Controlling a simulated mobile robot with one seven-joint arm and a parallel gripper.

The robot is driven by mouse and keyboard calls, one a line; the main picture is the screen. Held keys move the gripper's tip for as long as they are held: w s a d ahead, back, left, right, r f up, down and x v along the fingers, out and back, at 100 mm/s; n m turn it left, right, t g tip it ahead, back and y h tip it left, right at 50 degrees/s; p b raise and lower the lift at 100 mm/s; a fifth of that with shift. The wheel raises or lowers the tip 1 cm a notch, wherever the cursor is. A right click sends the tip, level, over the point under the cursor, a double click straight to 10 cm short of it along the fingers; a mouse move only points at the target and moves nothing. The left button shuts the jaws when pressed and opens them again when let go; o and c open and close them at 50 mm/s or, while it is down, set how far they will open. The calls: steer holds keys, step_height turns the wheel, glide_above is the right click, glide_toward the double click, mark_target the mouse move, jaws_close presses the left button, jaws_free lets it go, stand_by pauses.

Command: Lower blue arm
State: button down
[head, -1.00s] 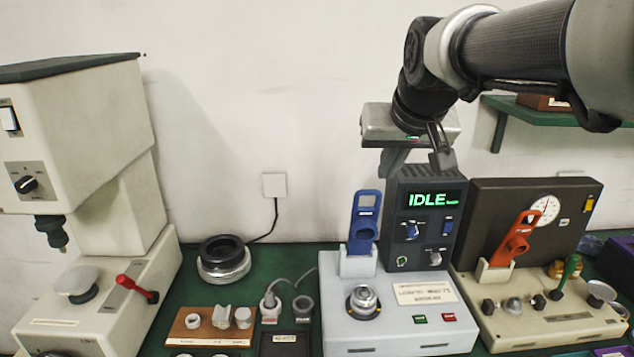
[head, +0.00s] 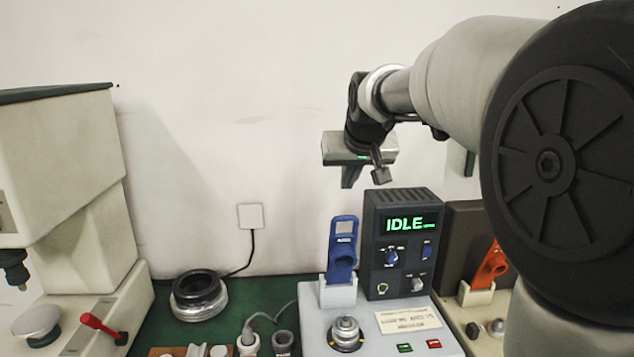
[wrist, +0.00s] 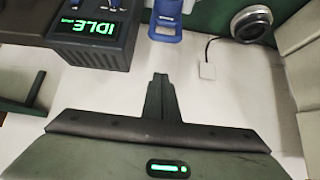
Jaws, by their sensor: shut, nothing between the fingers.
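The blue arm (head: 343,248) stands upright in a light grey holder on the left part of the grey machine (head: 318,325). The machine's display (head: 411,223) reads IDLE. A round metal part (head: 345,332) sits on the machine in front of the blue arm.
An orange arm (head: 490,264) stands on the machine to the right, partly hidden by my arm. A cream press (head: 70,200) with a red lever (head: 100,325) stands at the left. Black and silver rings (head: 200,295) lie on the green bench. A wall socket (head: 250,216) has a cable.

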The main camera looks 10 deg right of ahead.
steer(key=f, duration=0.2)
steer(key=w+f, duration=0.1)
steer(key=f, duration=0.1)
steer(key=w+f, duration=0.1)
steer(key=f, duration=0.1)
steer(key=shift+f, duration=0.15)
steer(key=shift+s+f, duration=0.25)
steer(key=shift+s, duration=0.1)
